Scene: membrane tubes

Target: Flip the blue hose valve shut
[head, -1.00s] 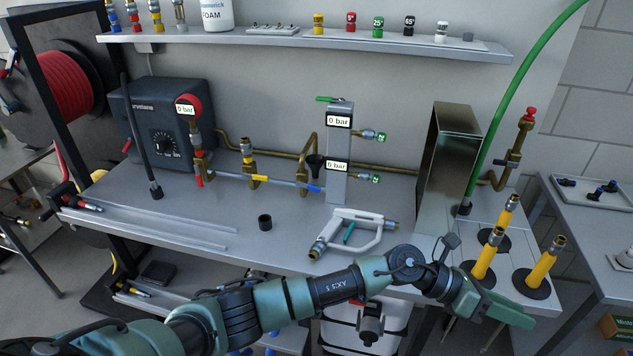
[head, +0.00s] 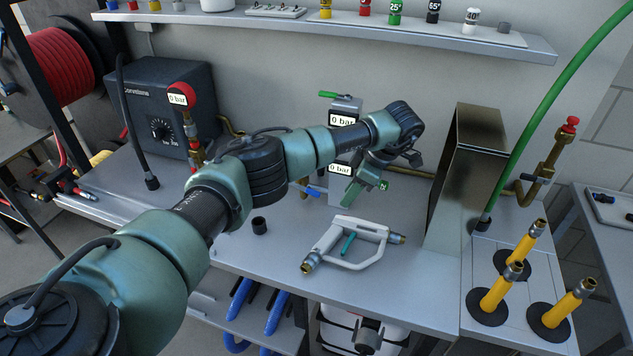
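A short blue lever (head: 312,191) shows at the lower left of the grey upright manifold (head: 344,110), above the workbench. It lies roughly level. Its valve body is largely hidden by my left arm. Blue hoses (head: 240,298) hang on the shelf below the bench; I cannot tell whether they join this valve. My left gripper (head: 350,192) hangs down in front of the manifold, just right of the blue lever and seemingly apart from it. I see its green finger side-on, so its opening is unclear. My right gripper is out of view.
A white handled nozzle (head: 345,248) and a small black cup (head: 259,226) lie on the bench. A tall metal box (head: 472,165) stands right of my gripper. Yellow hose ends (head: 526,245) stand farther right. A dark pump box (head: 165,115) is at left.

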